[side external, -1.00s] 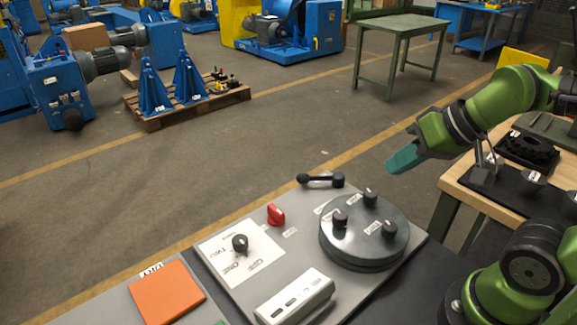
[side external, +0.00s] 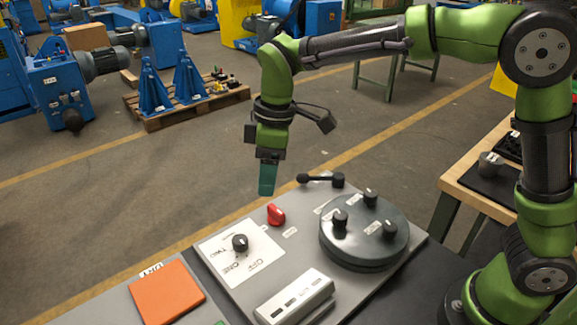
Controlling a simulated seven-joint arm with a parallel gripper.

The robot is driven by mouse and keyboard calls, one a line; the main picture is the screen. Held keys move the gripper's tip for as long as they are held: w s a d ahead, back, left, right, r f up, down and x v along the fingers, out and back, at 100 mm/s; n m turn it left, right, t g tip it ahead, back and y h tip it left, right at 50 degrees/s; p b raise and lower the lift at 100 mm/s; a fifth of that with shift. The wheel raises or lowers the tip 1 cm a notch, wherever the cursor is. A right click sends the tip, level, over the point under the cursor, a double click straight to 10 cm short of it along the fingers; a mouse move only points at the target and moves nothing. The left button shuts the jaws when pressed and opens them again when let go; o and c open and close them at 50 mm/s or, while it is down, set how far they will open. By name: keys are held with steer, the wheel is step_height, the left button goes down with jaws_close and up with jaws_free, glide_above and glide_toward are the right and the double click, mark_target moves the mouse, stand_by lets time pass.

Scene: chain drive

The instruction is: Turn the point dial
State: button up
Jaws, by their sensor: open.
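A black dial knob (side external: 239,243) sits on a white labelled plate (side external: 262,245) on the grey panel.
A red knob (side external: 276,214) stands just below my gripper in the picture. A black lever (side external: 320,179) and a dark round turntable (side external: 345,262) with several black knobs are to the right. A white box (side external: 295,298) lies in front and an orange pad (side external: 167,293) at left.

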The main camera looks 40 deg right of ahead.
mark_target(241, 238)
steer(key=w+a+n+g+h, duration=0.1)
steer(key=w+a+n, duration=0.35)
steer(key=n, duration=0.65)
steer(key=f, duration=1.6)
steer(key=shift+s+a+f, duration=0.25)
steer(key=shift+s+a, duration=0.15)
steer(key=c, duration=1.1)
steer(key=shift+o, duration=0.2)
